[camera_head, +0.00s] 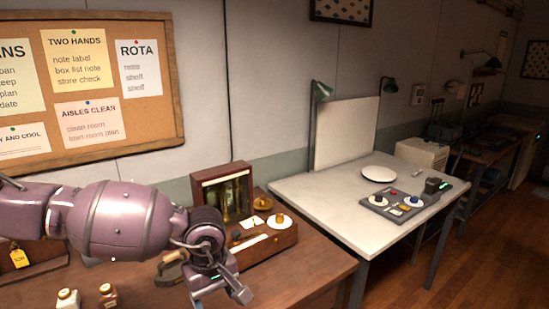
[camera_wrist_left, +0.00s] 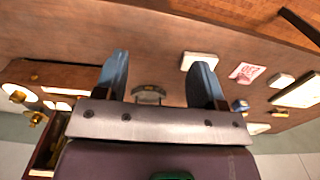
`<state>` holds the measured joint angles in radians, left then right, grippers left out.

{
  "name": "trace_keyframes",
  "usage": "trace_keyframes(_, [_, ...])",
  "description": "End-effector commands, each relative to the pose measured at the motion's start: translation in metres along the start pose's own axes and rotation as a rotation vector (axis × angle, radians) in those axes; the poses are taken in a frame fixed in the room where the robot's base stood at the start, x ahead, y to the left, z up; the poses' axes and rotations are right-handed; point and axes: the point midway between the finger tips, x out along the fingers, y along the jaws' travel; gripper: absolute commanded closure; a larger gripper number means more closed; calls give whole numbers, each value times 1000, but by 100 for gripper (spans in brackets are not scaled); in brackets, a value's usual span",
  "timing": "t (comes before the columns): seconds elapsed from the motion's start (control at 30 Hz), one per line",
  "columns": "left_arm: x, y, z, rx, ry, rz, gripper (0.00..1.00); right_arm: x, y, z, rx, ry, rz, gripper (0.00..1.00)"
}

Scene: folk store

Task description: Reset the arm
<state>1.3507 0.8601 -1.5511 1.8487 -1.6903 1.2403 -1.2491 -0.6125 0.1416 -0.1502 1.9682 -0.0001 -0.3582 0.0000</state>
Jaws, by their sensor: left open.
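My left arm comes in from the left in the head view and reaches over the wooden table (camera_head: 300,280). My left gripper (camera_head: 238,288) hangs above the table, in front of the open wooden case (camera_head: 270,240). In the left wrist view the two fingers of the gripper (camera_wrist_left: 160,80) are apart, with nothing held between them. A small grey rounded object (camera_wrist_left: 149,94) lies on the table beyond the fingers, seen in the gap. My right gripper is not in view.
A white table (camera_head: 330,200) to the right holds a plate (camera_head: 379,173) and a grey tray (camera_head: 395,208). Wooden floor is clear at the right.

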Motion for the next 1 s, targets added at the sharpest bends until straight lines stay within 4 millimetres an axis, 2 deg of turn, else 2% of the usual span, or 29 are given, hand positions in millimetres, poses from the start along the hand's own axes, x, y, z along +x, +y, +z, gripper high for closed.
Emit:
trace_keyframes(0.17, [-3,22,20,-229,-136,122,36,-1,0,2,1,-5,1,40])
trace_keyframes(0.27, [-14,39,37,-363,-262,189,36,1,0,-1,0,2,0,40])
trace_keyframes(0.47, [-67,88,81,-618,-588,327,36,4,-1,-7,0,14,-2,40])
trace_keyframes(0.57, [-96,112,108,-761,-813,361,36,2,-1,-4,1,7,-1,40])
trace_keyframes(0.7, [-138,140,139,-1008,-1211,339,36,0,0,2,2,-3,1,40])
trace_keyframes(0.87, [-174,157,145,-1289,-1655,224,36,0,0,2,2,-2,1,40])
trace_keyframes(1.0, [-189,161,128,-1517,-2003,69,36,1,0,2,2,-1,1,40])
